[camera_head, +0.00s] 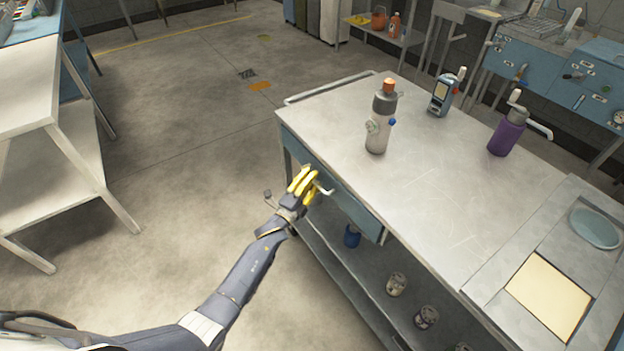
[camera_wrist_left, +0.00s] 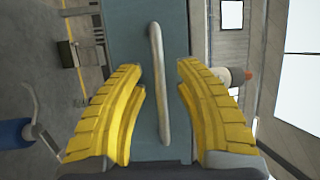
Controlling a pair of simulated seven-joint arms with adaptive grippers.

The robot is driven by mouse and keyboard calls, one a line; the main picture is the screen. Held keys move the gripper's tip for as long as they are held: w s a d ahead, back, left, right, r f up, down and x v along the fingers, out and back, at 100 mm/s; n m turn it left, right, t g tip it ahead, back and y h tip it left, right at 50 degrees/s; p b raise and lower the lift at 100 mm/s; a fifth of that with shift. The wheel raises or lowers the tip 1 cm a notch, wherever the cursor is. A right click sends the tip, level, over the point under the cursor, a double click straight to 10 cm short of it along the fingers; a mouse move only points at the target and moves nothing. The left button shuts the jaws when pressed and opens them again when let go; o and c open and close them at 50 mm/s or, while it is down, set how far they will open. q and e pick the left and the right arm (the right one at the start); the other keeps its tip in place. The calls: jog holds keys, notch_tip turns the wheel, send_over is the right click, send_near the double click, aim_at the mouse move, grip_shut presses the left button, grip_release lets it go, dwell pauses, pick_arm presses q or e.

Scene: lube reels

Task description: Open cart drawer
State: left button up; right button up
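The cart (camera_head: 440,200) has a pale metal top and a blue drawer front (camera_head: 345,195) on its left side. The drawer looks closed. Its light bar handle (camera_head: 322,189) also shows in the left wrist view (camera_wrist_left: 159,84), running lengthwise between the fingers. My left gripper (camera_head: 304,181) has yellow fingers and is at the drawer front, by the handle. In the left wrist view the gripper (camera_wrist_left: 160,108) is open, with one finger on each side of the handle and gaps between. My right gripper is not in view.
Cans (camera_head: 397,284) and a blue item (camera_head: 352,237) are on the lower shelf. Open floor (camera_head: 190,130) lies left of the cart.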

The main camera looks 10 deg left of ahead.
pick_arm(q)
grip_shut()
dwell(0.6)
